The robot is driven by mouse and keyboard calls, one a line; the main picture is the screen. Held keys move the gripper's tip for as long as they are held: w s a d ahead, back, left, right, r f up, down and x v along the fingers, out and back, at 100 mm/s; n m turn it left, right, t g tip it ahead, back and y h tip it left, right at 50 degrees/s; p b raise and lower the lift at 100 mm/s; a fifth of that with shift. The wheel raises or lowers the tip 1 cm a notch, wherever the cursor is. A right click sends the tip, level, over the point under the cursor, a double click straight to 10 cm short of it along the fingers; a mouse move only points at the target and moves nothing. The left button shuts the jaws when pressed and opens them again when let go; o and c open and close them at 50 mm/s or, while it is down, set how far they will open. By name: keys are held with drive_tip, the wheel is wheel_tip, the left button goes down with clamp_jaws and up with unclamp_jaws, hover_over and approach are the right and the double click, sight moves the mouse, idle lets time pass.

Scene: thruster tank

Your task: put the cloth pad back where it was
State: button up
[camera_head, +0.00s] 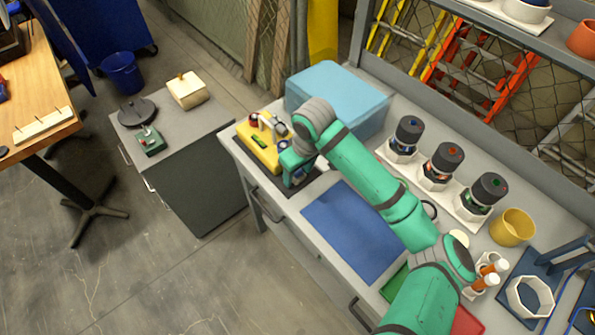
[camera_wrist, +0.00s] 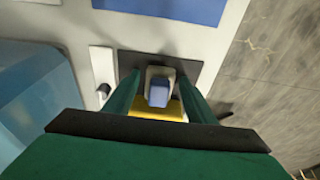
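My gripper (camera_wrist: 160,76) points down over a dark mat (camera_wrist: 196,68) at the bench's left end. Its two green fingers stand on either side of a small block with a pale grey part and a blue part (camera_wrist: 157,98). Narrow gaps seem to show between the block and the fingers. I cannot tell for certain that this block is the cloth pad. In the head view my gripper (camera_head: 293,180) and wrist hide most of the block; the dark mat's edge (camera_head: 318,180) shows beside them.
A yellow box (camera_head: 258,150) with fittings sits just behind my gripper. A large light-blue box (camera_head: 335,92) stands close by. A flat blue mat (camera_head: 345,232) lies on the bench nearer me. Three dark-topped jars on a white rack (camera_head: 462,208) and a yellow cup (camera_head: 512,227) stand right.

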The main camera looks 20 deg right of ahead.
drive_tip(key=shift+r, duration=0.1)
wheel_tip(320, 180, up, 13)
drive_tip(key=s, duration=0.2)
drive_tip(key=shift+d, duration=0.4)
idle(0.5)
